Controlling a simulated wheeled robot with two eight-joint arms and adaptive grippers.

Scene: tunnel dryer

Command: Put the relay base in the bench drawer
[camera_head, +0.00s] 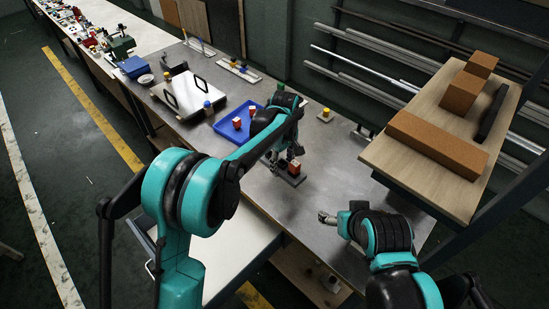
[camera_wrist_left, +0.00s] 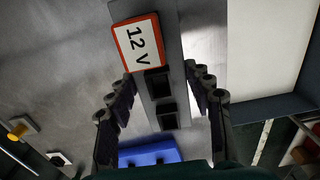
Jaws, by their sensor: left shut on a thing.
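The relay base (camera_head: 291,178) is a dark grey strip with a red-edged block on it, over the bench top. In the left wrist view the relay base (camera_wrist_left: 168,88) shows black sockets and a white block marked "12 V". My left gripper (camera_head: 284,160) is shut on it, with a finger on each side (camera_wrist_left: 163,100); whether the strip touches the bench is unclear. A pale, flat drawer-like space (camera_head: 235,245), apparently the bench drawer pulled out, lies at the bench's front edge. My right gripper (camera_head: 328,217) is over the bench at right; its fingers are too small to judge.
A blue tray (camera_head: 222,131) with coloured pieces lies behind my left arm. A white panel with black handles (camera_head: 190,92) lies farther back. A wooden shelf (camera_head: 408,163) with brown blocks rises at right.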

